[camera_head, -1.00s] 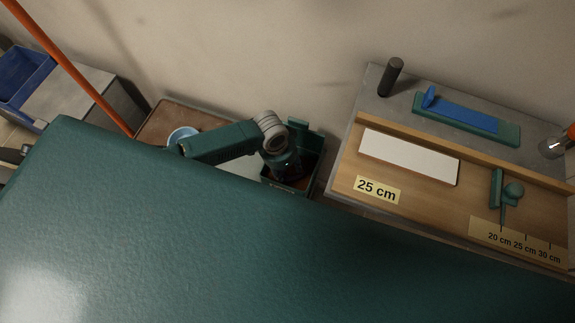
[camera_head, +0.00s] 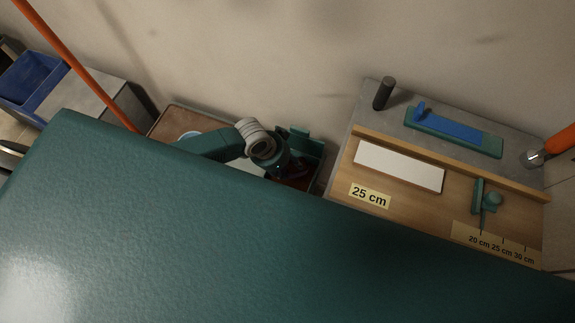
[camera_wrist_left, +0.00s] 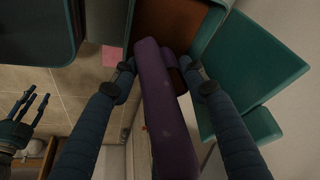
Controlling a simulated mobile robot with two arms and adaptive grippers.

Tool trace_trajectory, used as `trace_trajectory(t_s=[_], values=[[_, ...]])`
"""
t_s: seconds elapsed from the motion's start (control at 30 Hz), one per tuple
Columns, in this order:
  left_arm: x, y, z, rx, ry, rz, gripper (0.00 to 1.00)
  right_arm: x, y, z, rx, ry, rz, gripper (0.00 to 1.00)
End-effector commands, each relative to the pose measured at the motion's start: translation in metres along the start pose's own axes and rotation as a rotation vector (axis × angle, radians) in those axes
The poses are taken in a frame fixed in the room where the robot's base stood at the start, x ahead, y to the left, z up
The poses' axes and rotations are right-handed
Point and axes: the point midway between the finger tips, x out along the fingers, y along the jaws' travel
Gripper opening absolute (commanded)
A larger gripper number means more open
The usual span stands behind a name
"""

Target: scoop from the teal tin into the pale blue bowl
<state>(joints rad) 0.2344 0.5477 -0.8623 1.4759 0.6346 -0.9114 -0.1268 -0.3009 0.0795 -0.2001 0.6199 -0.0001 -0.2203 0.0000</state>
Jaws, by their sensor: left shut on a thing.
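The teal tin (camera_head: 312,177) stands behind the large teal surface with its lid up. In the left wrist view the tin (camera_wrist_left: 208,35) shows brown contents at the top, with the hinged lid (camera_wrist_left: 255,60) to the right. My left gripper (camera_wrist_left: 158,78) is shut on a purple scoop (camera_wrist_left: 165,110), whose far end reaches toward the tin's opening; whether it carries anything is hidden. In the head view my left gripper (camera_head: 292,168) is over the tin. The pale blue bowl (camera_head: 188,134) is mostly hidden behind my left arm. My right gripper (camera_wrist_left: 30,112) is open and empty in the left wrist view.
The large teal surface (camera_head: 200,240) fills the foreground and hides the front of the tin. A wooden board (camera_head: 405,200) with a white block (camera_head: 398,166) lies to the right. A blue bin (camera_head: 30,80) and an orange pole (camera_head: 80,68) are at the left.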

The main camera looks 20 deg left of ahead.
Motion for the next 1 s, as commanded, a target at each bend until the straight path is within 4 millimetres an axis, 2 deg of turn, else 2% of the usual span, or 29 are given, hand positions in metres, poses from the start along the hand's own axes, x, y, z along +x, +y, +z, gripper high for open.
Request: trace_trajectory(t_s=[0.03, 0.5, 0.87, 0.9, 1.0], values=[[-0.006, 0.000, -0.002, 0.000, 0.010, 0.000, 0.00, -0.006, 0.000, -0.001, 0.000, 0.000, 0.000, 0.39], [-0.036, 0.001, -0.013, 0.001, 0.101, 0.004, 0.00, -0.028, 0.001, -0.003, 0.000, 0.001, 0.000, 0.39], [-0.039, 0.001, -0.015, 0.001, 0.118, 0.005, 0.00, -0.029, 0.001, -0.004, 0.000, 0.002, 0.001, 0.39], [-0.039, 0.001, -0.015, 0.001, 0.118, 0.005, 0.39, -0.029, 0.001, -0.004, 0.000, 0.002, 0.001, 0.39], [-0.039, 0.000, -0.015, 0.001, 0.118, 0.005, 0.19, -0.029, 0.001, -0.004, 0.000, 0.002, 0.001, 0.39]])
